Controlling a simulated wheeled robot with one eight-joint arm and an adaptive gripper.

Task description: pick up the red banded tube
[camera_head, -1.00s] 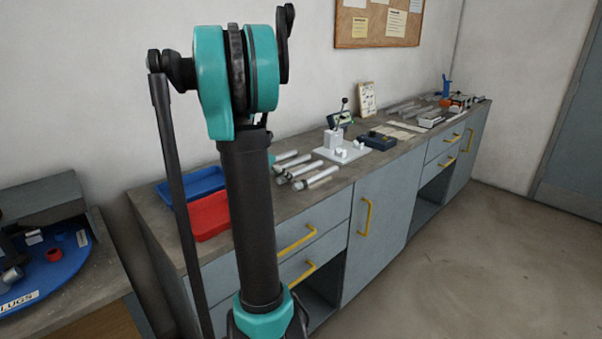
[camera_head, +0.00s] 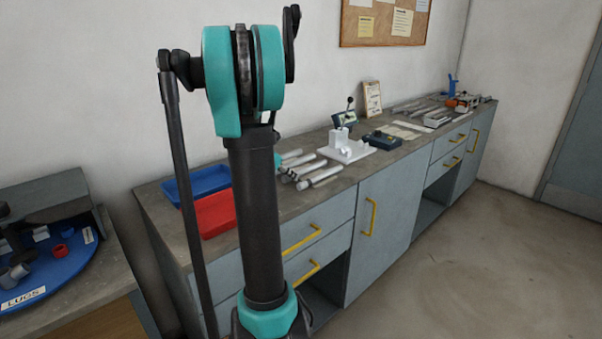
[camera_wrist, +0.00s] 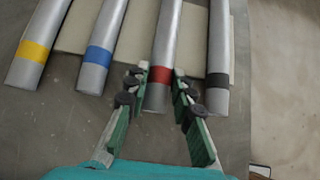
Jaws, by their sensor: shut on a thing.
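The red banded tube (camera_wrist: 167,35) is a silver-grey tube with a red band near its near end. In the wrist view it lies in a row of similar tubes on a pale rest. My gripper (camera_wrist: 160,74) has one finger on each side of it at the red band and is shut on it. The tube still lies level with its neighbours; whether it is clear of the rest cannot be told. In the head view the tubes (camera_head: 318,177) lie on the grey counter, their bands too small to read.
A yellow banded tube (camera_wrist: 34,50) and a blue banded tube (camera_wrist: 99,55) lie to the left, a black banded tube (camera_wrist: 218,78) close on the right. The counter (camera_head: 265,200) also bears a blue tray (camera_head: 196,182), a red tray (camera_head: 213,214) and a white fixture (camera_head: 346,150).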

